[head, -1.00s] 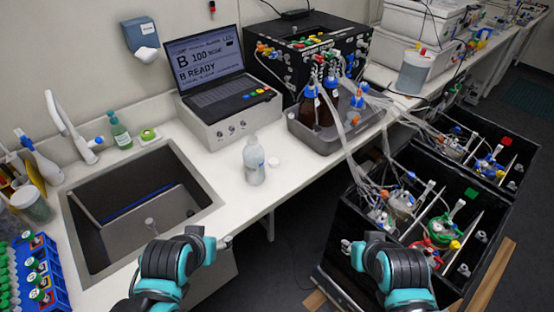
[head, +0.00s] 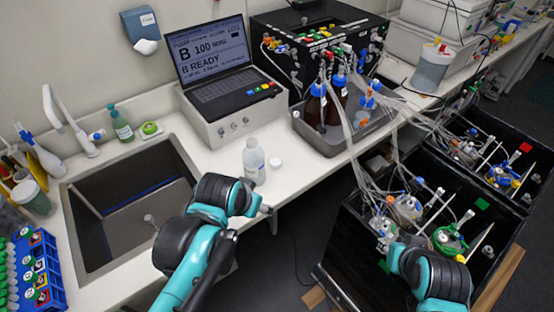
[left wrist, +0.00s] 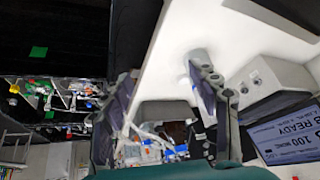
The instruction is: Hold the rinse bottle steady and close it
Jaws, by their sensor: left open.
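The rinse bottle (head: 254,160) is a pale bottle standing upright on the white bench, right of the sink and in front of the laptop unit. It looks uncapped. A small white cap (head: 275,163) lies just to its right. My left arm reaches in front of the bottle, and only a small part of the left gripper (head: 266,208) shows near the bench's front edge. In the left wrist view the left gripper (left wrist: 160,72) has its fingers spread apart with nothing held between them.
The sink (head: 130,210) lies left of the bottle. The laptop unit (head: 232,110) stands behind, and a grey tray (head: 325,145) with brown bottles and tubing is to the right. Black crates (head: 350,245) with vessels and tubes stand below at right.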

